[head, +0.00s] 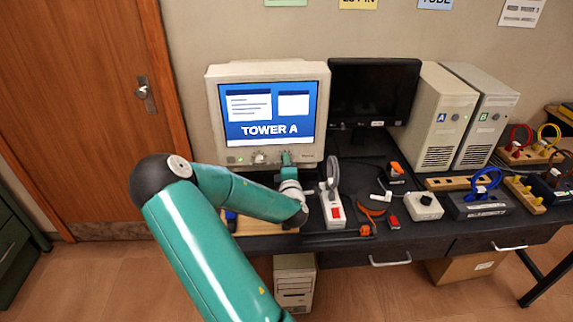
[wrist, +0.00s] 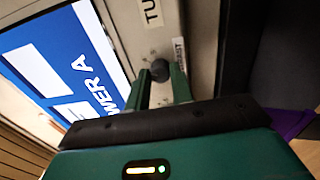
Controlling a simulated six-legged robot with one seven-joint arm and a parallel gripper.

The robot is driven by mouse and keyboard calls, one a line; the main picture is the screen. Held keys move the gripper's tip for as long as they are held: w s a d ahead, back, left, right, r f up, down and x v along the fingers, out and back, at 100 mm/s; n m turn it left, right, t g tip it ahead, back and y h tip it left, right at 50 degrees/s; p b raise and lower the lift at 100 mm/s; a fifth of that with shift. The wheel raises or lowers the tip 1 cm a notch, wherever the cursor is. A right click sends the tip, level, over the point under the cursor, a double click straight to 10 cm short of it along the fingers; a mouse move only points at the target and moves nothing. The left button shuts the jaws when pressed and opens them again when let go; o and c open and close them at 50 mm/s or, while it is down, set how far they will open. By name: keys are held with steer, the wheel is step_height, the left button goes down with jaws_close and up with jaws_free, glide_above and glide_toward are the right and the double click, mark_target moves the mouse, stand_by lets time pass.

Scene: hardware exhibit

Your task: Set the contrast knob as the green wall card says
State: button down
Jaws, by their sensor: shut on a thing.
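The old cream monitor (head: 322,90) stands on the dark desk, its screen reading TOWER A. In the wrist view, a dark round knob (wrist: 159,69) on the monitor's front sits between my fingertips. A label partly hidden by a finger ends in letters like "AST" beside it. My gripper (head: 287,158) is at the lower right of the monitor's front; in the wrist view my gripper (wrist: 161,84) is shut on the knob. The knob's pointer and marks cannot be read. The green wall card (head: 286,2) is cut off at the top edge, so its text is not visible.
Another knob (head: 260,157) sits left of my gripper. A black monitor (head: 373,92) and two towers, A (head: 440,115) and B (head: 485,115), stand to the right. A power strip (head: 332,210) and several small parts lie on the desk near my arm.

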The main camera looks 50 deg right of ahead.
steer(key=shift+m, duration=1.4)
steer(key=c, duration=1.2)
jaws_free()
